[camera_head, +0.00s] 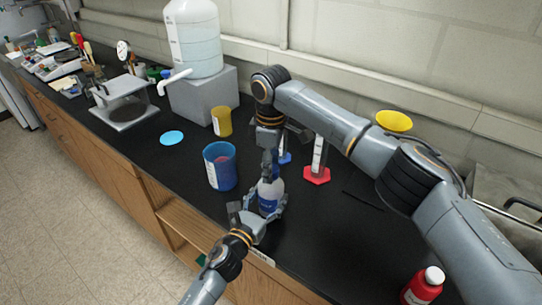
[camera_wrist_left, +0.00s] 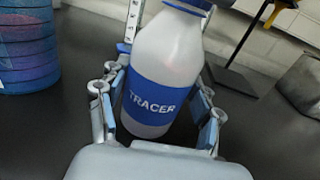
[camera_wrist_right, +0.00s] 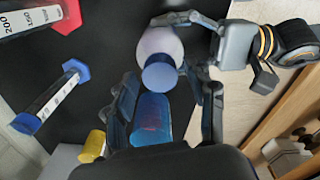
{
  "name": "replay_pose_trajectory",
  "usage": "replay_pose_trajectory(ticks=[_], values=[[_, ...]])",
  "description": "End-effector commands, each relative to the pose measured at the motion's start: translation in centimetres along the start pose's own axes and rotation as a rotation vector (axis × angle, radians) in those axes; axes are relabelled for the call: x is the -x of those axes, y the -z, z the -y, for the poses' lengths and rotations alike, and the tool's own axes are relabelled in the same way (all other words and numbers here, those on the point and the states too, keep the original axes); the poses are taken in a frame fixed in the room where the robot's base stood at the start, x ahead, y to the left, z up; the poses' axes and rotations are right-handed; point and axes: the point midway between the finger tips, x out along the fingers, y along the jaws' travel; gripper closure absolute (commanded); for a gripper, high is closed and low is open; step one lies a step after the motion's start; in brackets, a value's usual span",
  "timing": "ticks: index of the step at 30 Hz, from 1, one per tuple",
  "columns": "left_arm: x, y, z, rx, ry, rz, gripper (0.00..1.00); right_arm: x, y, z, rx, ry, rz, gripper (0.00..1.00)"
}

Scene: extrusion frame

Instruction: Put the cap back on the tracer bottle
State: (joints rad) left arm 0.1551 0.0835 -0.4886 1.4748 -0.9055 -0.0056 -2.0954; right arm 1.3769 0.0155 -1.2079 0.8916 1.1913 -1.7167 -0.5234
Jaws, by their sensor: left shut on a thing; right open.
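The tracer bottle (camera_head: 269,196) is white with a blue label and stands upright on the black bench. Its label reads TRACER in the left wrist view (camera_wrist_left: 152,104). My left gripper (camera_head: 264,208) is shut around the bottle's body, with a finger on each side. The blue cap (camera_wrist_right: 160,73) sits on top of the bottle; its edge also shows in the left wrist view (camera_wrist_left: 196,4). I cannot tell how tightly it sits. My right gripper (camera_head: 270,170) points down above the bottle. Its fingers are open, apart from the cap on both sides in the right wrist view.
A blue beaker (camera_head: 220,168) stands close left of the bottle, with a yellow cup (camera_head: 222,121) behind it. A cylinder on a red base (camera_head: 317,174) stands at the right. A red bottle with a white cap (camera_head: 422,287) is near the front right. The bench right of the bottle is mostly clear.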

Motion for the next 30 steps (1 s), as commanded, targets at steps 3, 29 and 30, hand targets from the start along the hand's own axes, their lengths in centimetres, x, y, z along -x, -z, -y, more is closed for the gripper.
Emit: replay_pose_trajectory(ticks=[3, 29, 30], values=[[0.02, 0.07, 0.0, -0.001, 0.0, -0.001, 1.0, -0.21, -0.03, 0.0, 0.0, 0.0, 0.0, 0.45], [0.02, 0.07, 0.0, -0.001, 0.0, -0.001, 1.0, -0.14, -0.02, -0.01, -0.003, 0.0, 0.0, 0.38], [0.02, 0.07, 0.0, -0.001, 0.0, -0.001, 1.0, -0.14, -0.02, -0.01, -0.003, 0.0, 0.0, 0.38]])
